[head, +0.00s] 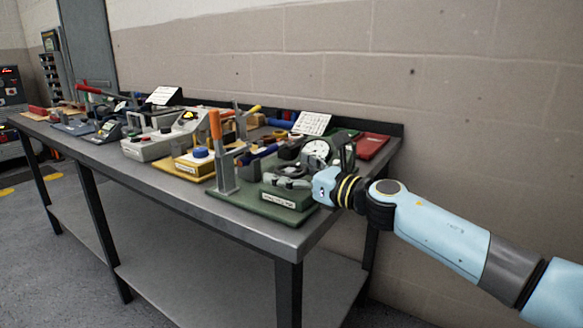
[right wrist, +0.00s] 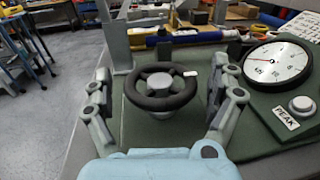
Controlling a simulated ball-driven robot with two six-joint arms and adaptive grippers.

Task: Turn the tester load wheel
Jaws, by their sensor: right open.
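The tester load wheel is a black wheel (right wrist: 161,101) with a grey hub and a small white mark on its right rim in the right wrist view. It stands on a green base plate (head: 258,207) at the near right end of the bench. My right gripper (right wrist: 163,77) is open, with one finger on each side of the wheel and a visible gap to the rim on both sides. In the head view my right gripper (head: 316,172) is over the tester and hides most of the wheel. My left gripper is not in view.
A white dial gauge (right wrist: 277,65) and a button labelled PEAK (right wrist: 302,104) sit right of the wheel. A grey post with an orange handle (head: 216,126) rises left of it. Other devices crowd the bench (head: 278,238), and a block wall (head: 450,100) stands behind.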

